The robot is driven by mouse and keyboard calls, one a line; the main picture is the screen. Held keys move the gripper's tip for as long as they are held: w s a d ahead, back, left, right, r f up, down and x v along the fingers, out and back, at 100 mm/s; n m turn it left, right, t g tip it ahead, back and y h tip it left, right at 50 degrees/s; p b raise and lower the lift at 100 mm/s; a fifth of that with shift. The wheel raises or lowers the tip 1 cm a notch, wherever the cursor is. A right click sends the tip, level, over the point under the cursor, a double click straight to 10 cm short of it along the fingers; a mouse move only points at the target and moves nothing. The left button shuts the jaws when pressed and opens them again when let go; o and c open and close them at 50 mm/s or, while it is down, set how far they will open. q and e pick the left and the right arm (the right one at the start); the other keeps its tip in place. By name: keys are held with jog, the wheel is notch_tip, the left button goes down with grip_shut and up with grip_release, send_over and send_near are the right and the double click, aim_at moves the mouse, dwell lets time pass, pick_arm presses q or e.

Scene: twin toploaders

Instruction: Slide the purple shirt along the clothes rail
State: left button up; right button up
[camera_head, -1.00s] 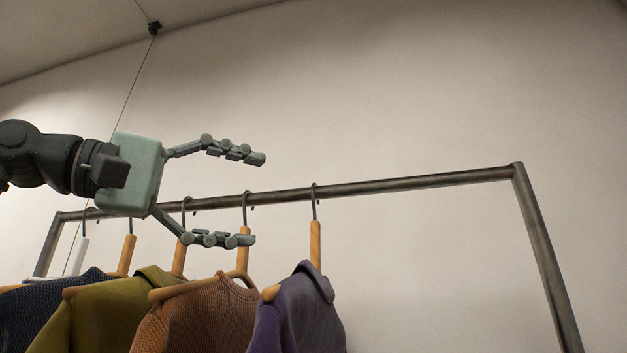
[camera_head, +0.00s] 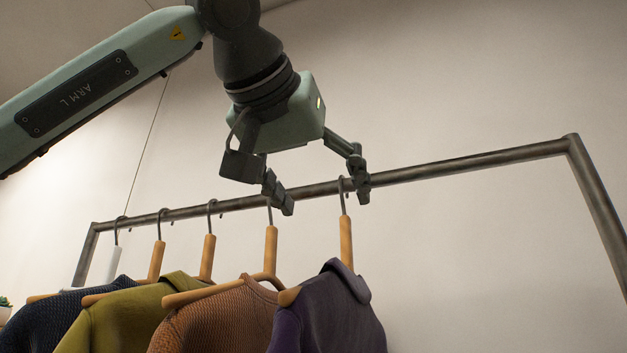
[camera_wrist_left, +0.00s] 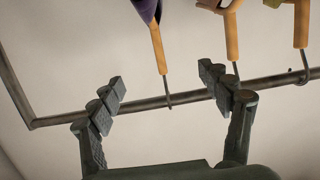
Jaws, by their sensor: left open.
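The purple shirt (camera_head: 330,315) hangs at the right end of the row on a wooden hanger (camera_head: 346,242), hooked over the grey metal clothes rail (camera_head: 460,167). My left gripper (camera_head: 322,194) is open and points down at the rail from above. Its two fingers are spread along the rail. In the left wrist view the gripper (camera_wrist_left: 163,90) has the purple shirt's hanger hook (camera_wrist_left: 166,88) between its fingers, with gaps on both sides. A corner of the purple shirt (camera_wrist_left: 147,9) shows at the top there. My right gripper is not in view.
A brown sweater (camera_head: 215,320) hangs just left of the purple shirt, its hook close to my left finger. An olive shirt (camera_head: 115,322) and a dark blue one (camera_head: 45,325) hang further left. The rail right of the purple shirt is bare up to the corner post (camera_head: 597,210).

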aim_at(344, 236)
pick_arm(q)
jog(key=x, duration=0.5)
jog(key=shift+w+d+r, duration=0.1)
jog(key=p+x, duration=0.2)
jog(key=x, duration=0.3)
jog(key=shift+x, duration=0.8)
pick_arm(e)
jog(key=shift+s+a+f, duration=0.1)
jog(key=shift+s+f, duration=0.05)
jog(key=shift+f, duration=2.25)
pick_arm(q)
grip_shut()
